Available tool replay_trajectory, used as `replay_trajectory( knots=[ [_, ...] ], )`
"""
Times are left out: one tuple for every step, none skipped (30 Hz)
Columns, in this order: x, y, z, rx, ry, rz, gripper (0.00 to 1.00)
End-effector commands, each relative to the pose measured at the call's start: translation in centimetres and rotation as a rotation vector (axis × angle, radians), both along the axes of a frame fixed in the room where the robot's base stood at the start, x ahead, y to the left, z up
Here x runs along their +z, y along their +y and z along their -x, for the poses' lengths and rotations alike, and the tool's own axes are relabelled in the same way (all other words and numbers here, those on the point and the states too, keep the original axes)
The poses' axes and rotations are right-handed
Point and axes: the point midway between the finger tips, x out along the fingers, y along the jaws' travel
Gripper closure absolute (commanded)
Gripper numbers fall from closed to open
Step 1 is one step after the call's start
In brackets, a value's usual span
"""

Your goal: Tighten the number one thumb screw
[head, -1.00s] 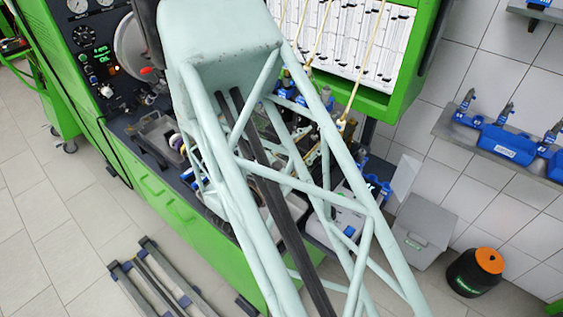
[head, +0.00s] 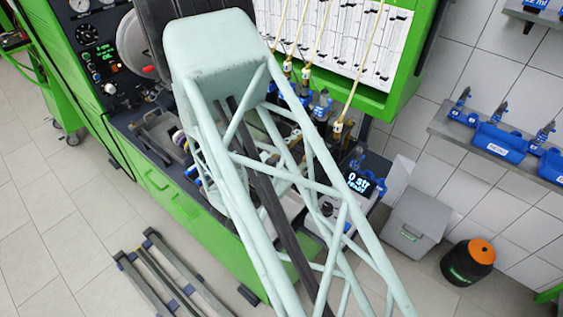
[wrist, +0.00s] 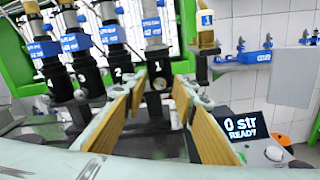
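The black number one holder (wrist: 157,70), marked with a white 1, stands upright in the middle of the wrist view. A small round silver part, perhaps its thumb screw (wrist: 160,84), shows on its front below the number. My gripper (wrist: 159,100) is open, with tan-padded fingers to the left and right of this holder in the picture. I cannot tell whether the tips touch the holder. Holders two (wrist: 117,72), three (wrist: 87,76) and four (wrist: 58,82) stand to the left. In the head view, my arm hides the gripper and screw.
A display (wrist: 243,125) reading "0 str READY" stands right of the gripper; it also shows in the head view (head: 361,183). A grey bin (head: 418,222) and an orange-lidded container (head: 470,265) stand on the floor.

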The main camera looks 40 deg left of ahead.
Motion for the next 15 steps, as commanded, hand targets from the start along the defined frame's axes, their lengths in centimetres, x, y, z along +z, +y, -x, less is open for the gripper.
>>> replay_trajectory(
  knots=[
    [0.24, 0.00, 0.00, 0.000, -0.001, 0.012, 0.75],
    [0.24, 0.01, 0.00, 0.000, -0.002, 0.021, 0.75],
    [0.24, 0.01, 0.00, 0.000, -0.002, 0.033, 0.75],
    [0.24, 0.00, 0.00, 0.000, -0.003, 0.042, 0.75],
    [0.23, 0.00, 0.00, 0.000, -0.003, 0.050, 0.75],
    [0.21, 0.00, 0.00, 0.000, -0.004, 0.062, 0.75],
    [0.20, -0.01, 0.01, 0.000, -0.004, 0.072, 0.75],
    [0.19, -0.02, 0.01, 0.000, -0.005, 0.081, 0.75],
    [0.20, -0.01, 0.01, 0.000, -0.006, 0.092, 0.75],
    [0.21, -0.01, 0.01, 0.001, -0.006, 0.101, 0.75],
    [0.22, -0.01, 0.01, 0.001, -0.007, 0.110, 0.75],
    [0.23, -0.01, 0.01, 0.001, -0.008, 0.121, 0.75],
    [0.24, -0.01, 0.01, 0.000, -0.009, 0.129, 0.75],
    [0.18, 0.05, 0.28, 0.001, -0.009, 0.133, 0.75],
    [0.02, 0.05, 0.87, 0.003, -0.008, 0.132, 0.75]
  ],
)
